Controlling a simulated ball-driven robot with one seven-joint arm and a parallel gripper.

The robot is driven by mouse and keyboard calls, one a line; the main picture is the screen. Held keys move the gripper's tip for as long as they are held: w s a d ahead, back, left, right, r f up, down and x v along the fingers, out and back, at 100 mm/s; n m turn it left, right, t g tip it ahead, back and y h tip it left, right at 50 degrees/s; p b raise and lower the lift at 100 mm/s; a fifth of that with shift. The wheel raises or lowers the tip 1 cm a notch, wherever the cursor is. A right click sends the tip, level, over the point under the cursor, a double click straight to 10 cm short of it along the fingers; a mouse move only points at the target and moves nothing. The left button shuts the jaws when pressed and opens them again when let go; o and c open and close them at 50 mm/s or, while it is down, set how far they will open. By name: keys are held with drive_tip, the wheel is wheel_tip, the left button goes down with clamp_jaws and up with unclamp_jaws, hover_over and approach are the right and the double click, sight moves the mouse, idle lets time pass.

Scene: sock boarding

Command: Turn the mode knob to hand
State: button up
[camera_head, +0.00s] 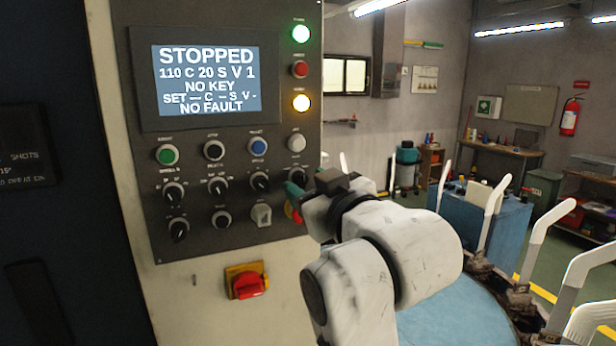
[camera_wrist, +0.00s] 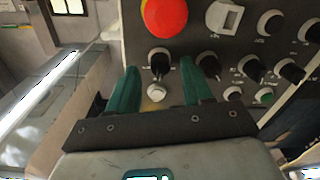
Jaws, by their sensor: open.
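The control panel (camera_head: 210,240) carries a row of black pointer knobs, including a left one (camera_head: 173,190), a middle one (camera_head: 217,186) and a right one (camera_head: 260,182). Their labels are too small to read, so I cannot tell which is the mode knob. My gripper (camera_head: 296,190) is at the panel's right edge and covers the row's far-right position. In the wrist view, my green fingers (camera_wrist: 158,74) are open, with a black knob (camera_wrist: 159,62) in line with the gap between them. I cannot tell whether they touch it. Another knob (camera_wrist: 208,64) is by the right finger's tip.
A red emergency stop (camera_wrist: 165,18) and a key switch (camera_wrist: 228,18) sit close to the fingers. A white button (camera_wrist: 156,92) shows between them. The screen (camera_head: 206,80) reads STOPPED, NO KEY, NO FAULT. A red-handled switch (camera_head: 247,282) is below. White upright forms (camera_head: 545,225) stand at right.

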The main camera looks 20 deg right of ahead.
drive_tip(key=shift+w, duration=0.45)
clamp_jaws()
